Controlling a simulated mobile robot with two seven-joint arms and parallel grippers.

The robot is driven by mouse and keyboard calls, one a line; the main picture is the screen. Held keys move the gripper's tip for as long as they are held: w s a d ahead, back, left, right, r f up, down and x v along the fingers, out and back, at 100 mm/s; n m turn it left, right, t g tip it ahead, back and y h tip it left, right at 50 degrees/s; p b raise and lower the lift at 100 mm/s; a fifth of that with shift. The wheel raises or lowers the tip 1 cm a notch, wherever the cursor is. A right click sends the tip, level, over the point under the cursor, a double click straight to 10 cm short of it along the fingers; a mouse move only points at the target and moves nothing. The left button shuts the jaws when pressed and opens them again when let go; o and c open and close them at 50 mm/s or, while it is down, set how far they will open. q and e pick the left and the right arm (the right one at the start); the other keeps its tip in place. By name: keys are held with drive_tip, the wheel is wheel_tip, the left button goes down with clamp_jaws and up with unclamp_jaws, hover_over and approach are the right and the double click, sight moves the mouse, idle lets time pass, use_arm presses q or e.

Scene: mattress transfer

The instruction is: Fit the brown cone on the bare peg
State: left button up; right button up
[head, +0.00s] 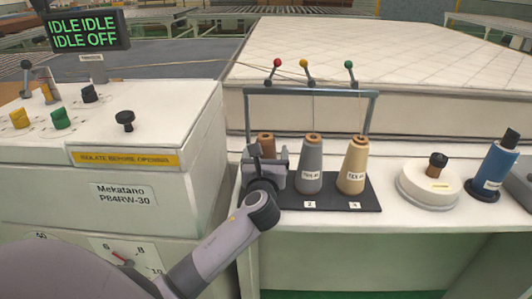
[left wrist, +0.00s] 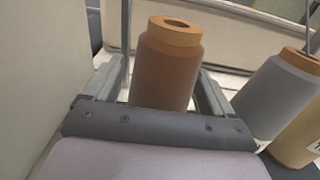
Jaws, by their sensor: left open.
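The brown cone (head: 266,139) shows its top behind my left gripper (head: 267,163), at the left end of the row on the dark stand (head: 330,200). In the left wrist view the brown cone (left wrist: 167,68) is upright between the two fingers of my open left gripper (left wrist: 160,90), one finger on each side. The cone's base is hidden, so I cannot tell what it rests on. A grey cone (head: 311,165) and a cream cone (head: 353,166) stand to its right. I see no bare peg. My right gripper is not in view.
A grey thread frame (head: 310,91) rises behind the cones. A white machine housing (head: 120,175) stands close on the left. A white round pot (head: 428,188) and a blue spool (head: 490,172) are on the right. A mattress (head: 390,60) lies behind.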

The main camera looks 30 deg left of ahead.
use_arm(q)
drive_tip(key=shift+v, duration=3.5)
